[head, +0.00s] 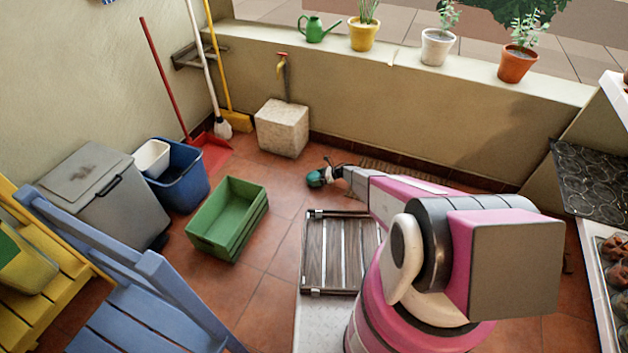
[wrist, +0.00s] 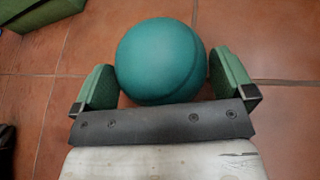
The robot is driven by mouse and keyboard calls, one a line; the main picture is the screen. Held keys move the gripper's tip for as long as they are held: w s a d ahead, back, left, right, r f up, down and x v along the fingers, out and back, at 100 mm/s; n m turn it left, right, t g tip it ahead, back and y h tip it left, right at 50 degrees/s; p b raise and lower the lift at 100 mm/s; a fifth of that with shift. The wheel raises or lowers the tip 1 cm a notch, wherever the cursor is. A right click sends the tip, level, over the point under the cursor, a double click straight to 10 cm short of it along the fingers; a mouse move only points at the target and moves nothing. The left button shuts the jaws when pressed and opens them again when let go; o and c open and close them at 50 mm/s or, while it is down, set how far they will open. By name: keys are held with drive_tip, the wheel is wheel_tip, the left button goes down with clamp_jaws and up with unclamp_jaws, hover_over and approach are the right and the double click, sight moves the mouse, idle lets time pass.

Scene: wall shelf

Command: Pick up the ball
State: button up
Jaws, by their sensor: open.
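A teal ball (wrist: 158,60) fills the upper middle of the wrist view. It sits between the two green-padded fingers of my gripper (wrist: 163,82), which are open, with a narrow gap on each side. In the head view the ball (head: 315,179) is on the tiled floor at the end of my outstretched arm, in front of the low wall. My gripper (head: 328,175) is small there and its fingers are hard to make out.
A green crate (head: 228,230) stands on the floor left of my arm. A stone block (head: 283,128) is by the wall behind the ball. A blue bin (head: 182,178), a grey box (head: 110,195) and a blue chair (head: 140,300) stand at left. Tiles around the ball are clear.

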drive_tip(key=shift+a+f, duration=0.2)
drive_tip(key=shift+a, duration=0.3)
drive_tip(key=c, duration=0.7)
drive_tip(key=shift+o, duration=0.2)
drive_tip(key=shift+r, duration=0.1)
